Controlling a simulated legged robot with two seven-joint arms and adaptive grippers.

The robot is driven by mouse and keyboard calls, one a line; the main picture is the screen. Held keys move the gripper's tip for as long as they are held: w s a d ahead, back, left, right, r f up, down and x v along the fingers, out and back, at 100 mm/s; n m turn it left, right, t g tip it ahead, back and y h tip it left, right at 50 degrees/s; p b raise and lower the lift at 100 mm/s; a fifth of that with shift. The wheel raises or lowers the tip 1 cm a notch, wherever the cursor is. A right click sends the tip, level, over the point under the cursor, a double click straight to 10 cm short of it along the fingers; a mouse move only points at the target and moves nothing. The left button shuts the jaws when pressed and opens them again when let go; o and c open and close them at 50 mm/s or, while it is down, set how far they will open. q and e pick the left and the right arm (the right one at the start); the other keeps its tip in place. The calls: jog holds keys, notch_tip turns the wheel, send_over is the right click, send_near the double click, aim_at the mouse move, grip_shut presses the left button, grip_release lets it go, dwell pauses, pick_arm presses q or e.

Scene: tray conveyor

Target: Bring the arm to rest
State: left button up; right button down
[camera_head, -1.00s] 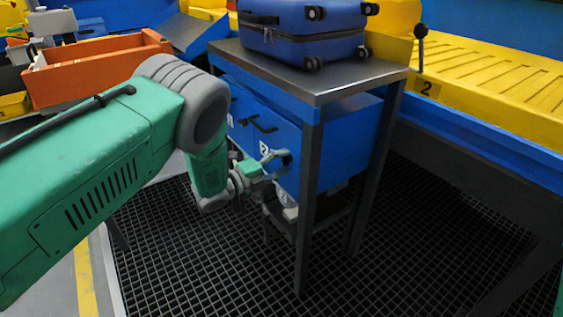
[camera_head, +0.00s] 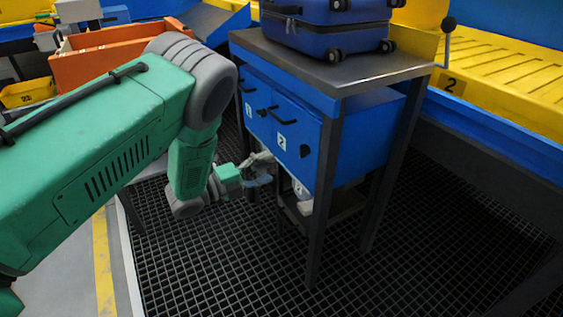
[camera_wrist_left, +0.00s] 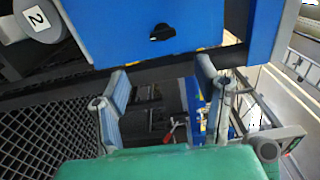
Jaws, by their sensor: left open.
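My left arm comes in from the left in the head view, green with grey joints. Its gripper (camera_head: 262,170) is beside the front of the blue drawer cabinet, low near the drawers' lower edge. In the left wrist view the gripper (camera_wrist_left: 160,105) shows two spread fingers with nothing between them. The blue drawer (camera_head: 297,140) marked 2 is shut and stands apart from the fingers. It also shows at the top of the left wrist view (camera_wrist_left: 120,22). My right gripper is in neither view.
A blue suitcase (camera_head: 325,28) lies on the metal tabletop (camera_head: 345,72) above the drawers. An orange bin (camera_head: 105,62) stands behind my arm. A yellow conveyor (camera_head: 510,65) runs at the right. The dark grid floor mat (camera_head: 230,270) in front is clear.

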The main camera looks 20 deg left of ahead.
pick_arm(q)
jog(key=shift+s+a, duration=0.4)
jog(key=shift+s, duration=0.15)
jog(key=s+a+f+n+g+y+p, duration=0.1)
jog(key=s+f+n+g+y+p, duration=0.2)
jog(key=s+n, duration=0.35)
jog(key=s+a+f+n+g+y+p, duration=0.1)
jog(key=s+a+f+n+y+p, duration=0.1)
jog(key=s+f+n+y+p, duration=0.45)
jog(key=s+d+r+n+g, duration=0.1)
jog(key=s+n+g, duration=0.3)
jog(key=s, duration=0.8)
jog(key=s+r+n+g+y+p, duration=0.1)
jog(key=s+r+n+g, duration=0.1)
jog(key=s+n+g, duration=0.3)
jog(key=s+n, duration=0.3)
jog(key=s, duration=0.4)
jog(key=shift+d+r+g, duration=0.3)
jog(key=shift+d, duration=0.1)
